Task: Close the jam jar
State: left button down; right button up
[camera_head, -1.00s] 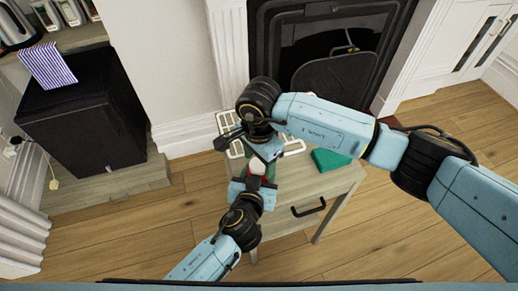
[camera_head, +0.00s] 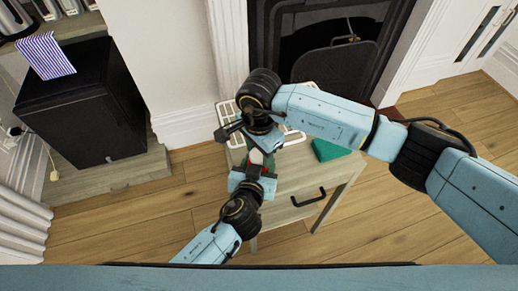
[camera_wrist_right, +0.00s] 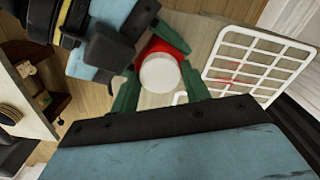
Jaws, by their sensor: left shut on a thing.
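The jam jar (camera_wrist_right: 176,40) shows red in the right wrist view, with a round white lid (camera_wrist_right: 162,74) in front of it. Whether the lid is seated on the jar is hidden. My left gripper (camera_head: 260,169) is shut on the jar above the small table; its dark finger also shows beside the jar in the right wrist view. My right gripper (camera_wrist_right: 160,84) is open, its green fingers apart on either side of the lid. In the head view my right wrist hides most of the jar, but a bit of white (camera_head: 255,156) shows between the grippers.
A small wooden table (camera_head: 290,180) with a black drawer handle stands below. A white rack (camera_head: 230,118) and a green folded item (camera_head: 330,150) lie on it. A fireplace (camera_head: 335,60) is behind, and a black box cabinet (camera_head: 85,105) stands at the left.

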jog(key=shift+o, duration=1.4)
jog(key=shift+r, duration=0.1)
jog(key=shift+r, duration=2.2)
jog(key=o, duration=0.6)
jog(key=shift+c, duration=0.2)
notch_tip(320, 180, up, 12)
pick_arm(q)
jog(key=shift+c, duration=2.4)
grip_release()
